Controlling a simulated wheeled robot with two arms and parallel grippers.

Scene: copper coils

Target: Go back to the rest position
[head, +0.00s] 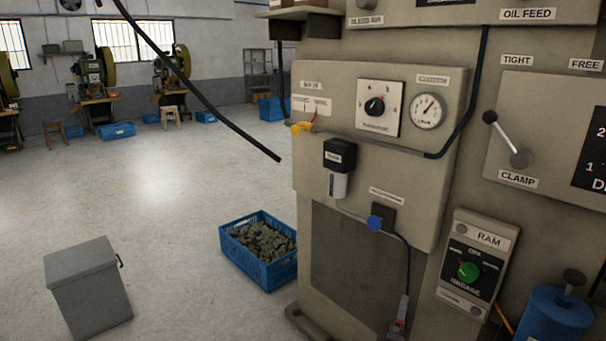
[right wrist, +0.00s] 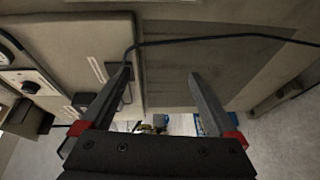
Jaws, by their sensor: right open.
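My right gripper (head: 403,300) shows small at the bottom of the head view, in front of the lower part of the grey machine (head: 330,240). In the right wrist view my right gripper (right wrist: 160,74) has its two dark fingers wide apart, with nothing between them. A dark cable (right wrist: 220,38) runs across the machine's face beyond the fingertips; I cannot tell whether it touches them. My left gripper is in neither view.
The machine carries a dial (head: 374,107), a gauge (head: 428,111), a clamp lever (head: 505,138) and a ram switch box (head: 470,266). A blue crate (head: 268,277) of dark pieces and a grey bin (head: 88,290) stand on the floor. Open floor lies left.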

